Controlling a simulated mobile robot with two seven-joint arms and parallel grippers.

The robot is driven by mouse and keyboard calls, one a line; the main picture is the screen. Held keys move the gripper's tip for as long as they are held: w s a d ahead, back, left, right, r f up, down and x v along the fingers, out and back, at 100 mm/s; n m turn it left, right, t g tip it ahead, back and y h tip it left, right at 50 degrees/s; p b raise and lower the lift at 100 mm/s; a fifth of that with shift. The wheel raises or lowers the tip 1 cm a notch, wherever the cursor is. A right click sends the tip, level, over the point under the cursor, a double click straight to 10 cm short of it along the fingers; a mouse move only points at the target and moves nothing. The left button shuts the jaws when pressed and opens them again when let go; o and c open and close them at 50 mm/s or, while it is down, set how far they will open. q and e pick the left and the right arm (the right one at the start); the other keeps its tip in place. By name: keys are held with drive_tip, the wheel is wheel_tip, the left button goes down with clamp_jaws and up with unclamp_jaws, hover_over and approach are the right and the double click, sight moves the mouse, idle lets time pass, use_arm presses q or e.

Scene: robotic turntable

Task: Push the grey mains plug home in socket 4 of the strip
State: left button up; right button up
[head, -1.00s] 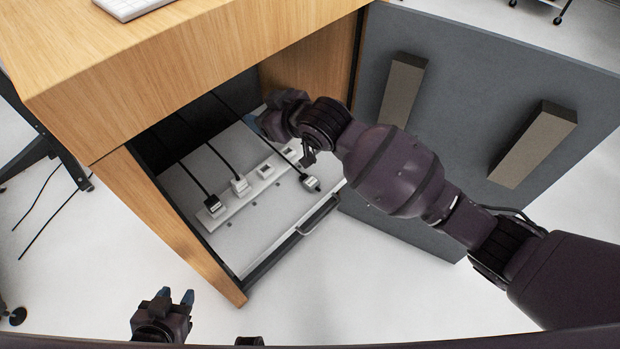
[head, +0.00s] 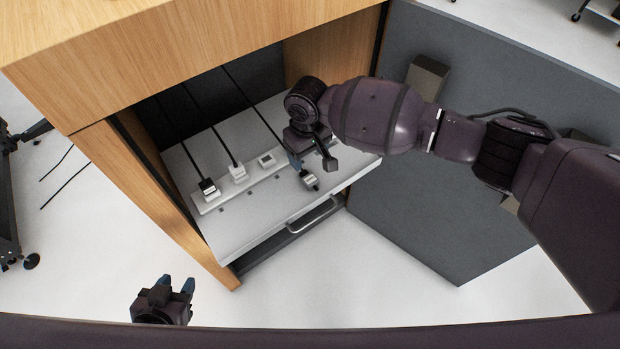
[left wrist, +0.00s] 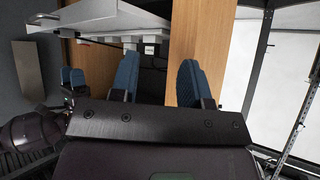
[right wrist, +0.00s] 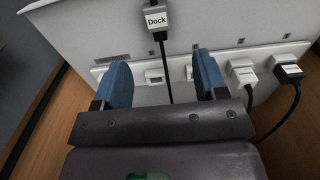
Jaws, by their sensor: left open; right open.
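The grey plug (head: 310,181), labelled "Dock" in the right wrist view (right wrist: 155,20), lies on the shelf in front of the white socket strip (head: 212,203), apart from it. Its black cable runs back past my right gripper. My right gripper (head: 304,160) is open above the strip's right end, just behind the plug, hiding that end in the head view. In the right wrist view, the cable passes between the open fingers (right wrist: 163,80), with the plug beyond them. My left gripper (head: 176,286) is open and empty, low in front of the cabinet.
A black plug (head: 208,188) and a white plug (head: 238,173) sit in the strip's left sockets. An empty socket (head: 267,160) is right of them. The pull-out shelf has a front handle (head: 312,214). The wooden cabinet wall (head: 165,205) and grey door (head: 430,215) flank it.

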drive_tip(key=b, duration=0.2)
hover_over(310, 179)
drive_tip(key=f, duration=0.5)
drive_tip(key=shift+a+f, duration=0.1)
drive_tip(key=shift+a, duration=0.2)
drive_tip(key=shift+f, duration=0.4)
drive_tip(key=f, duration=0.1)
drive_tip(key=f+b, duration=0.1)
drive_tip(key=f, duration=0.3)
drive_tip(key=shift+d, duration=0.35)
drive_tip(key=shift+r, duration=0.15)
drive_tip(key=c, duration=0.7)
use_arm(q)
drive_tip(key=f, duration=0.3)
drive_tip(key=shift+s+a+f+g, duration=0.2)
drive_tip(key=shift+s+f+g, duration=0.05)
drive_tip(key=shift+s+g, duration=0.05)
use_arm(e)
drive_tip(key=c, duration=0.3)
